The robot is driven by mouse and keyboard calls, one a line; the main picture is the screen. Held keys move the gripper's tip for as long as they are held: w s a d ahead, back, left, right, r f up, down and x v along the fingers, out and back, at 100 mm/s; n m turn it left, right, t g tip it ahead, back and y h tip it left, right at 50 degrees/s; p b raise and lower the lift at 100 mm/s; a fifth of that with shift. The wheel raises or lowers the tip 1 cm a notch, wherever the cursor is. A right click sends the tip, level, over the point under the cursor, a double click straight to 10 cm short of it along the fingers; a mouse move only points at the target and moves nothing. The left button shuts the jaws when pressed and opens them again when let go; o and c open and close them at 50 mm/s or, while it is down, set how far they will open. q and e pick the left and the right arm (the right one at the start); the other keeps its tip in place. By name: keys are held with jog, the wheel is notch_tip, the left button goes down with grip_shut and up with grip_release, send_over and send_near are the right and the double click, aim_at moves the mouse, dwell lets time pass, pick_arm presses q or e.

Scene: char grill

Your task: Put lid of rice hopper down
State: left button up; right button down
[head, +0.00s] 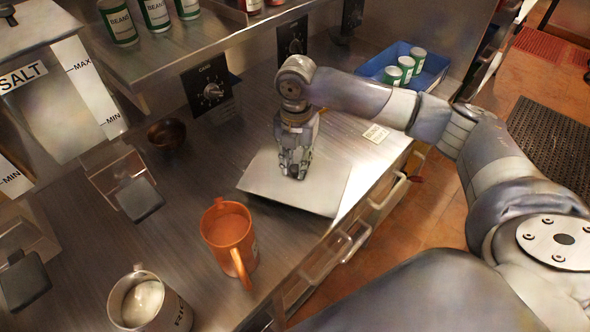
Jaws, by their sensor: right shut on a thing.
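A flat, square metal lid (325,192) is at the counter, close to its front edge. It lies about level on or just above the steel; I cannot tell whether it touches. My right gripper (292,172) points down over the lid's upper middle and is shut on it; the fingers hide the grasped part. My left gripper is not in view. A hopper marked SALT (60,95) shows at the upper left, and part of another hopper (12,182) is at the left edge with its label out of view.
An orange mug (228,240) stands left of and below the lid, with a steel cup (148,300) at the bottom. A small brown bowl (167,133) is near the back. A blue bin (425,68) with cans stands at the right. Bare counter (190,190) lies left of the lid.

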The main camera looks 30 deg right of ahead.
aim_at(295, 166)
jog(key=shift+w+f, duration=0.1)
jog(key=shift+f, duration=0.3)
notch_tip(295, 166, down, 3)
jog(key=shift+f+p, duration=0.1)
jog(key=shift+p, duration=0.3)
jog(key=shift+w, duration=0.1)
jog(key=c, duration=1.4)
grip_release()
jog(key=shift+f, duration=0.15)
jog(key=shift+o, duration=0.2)
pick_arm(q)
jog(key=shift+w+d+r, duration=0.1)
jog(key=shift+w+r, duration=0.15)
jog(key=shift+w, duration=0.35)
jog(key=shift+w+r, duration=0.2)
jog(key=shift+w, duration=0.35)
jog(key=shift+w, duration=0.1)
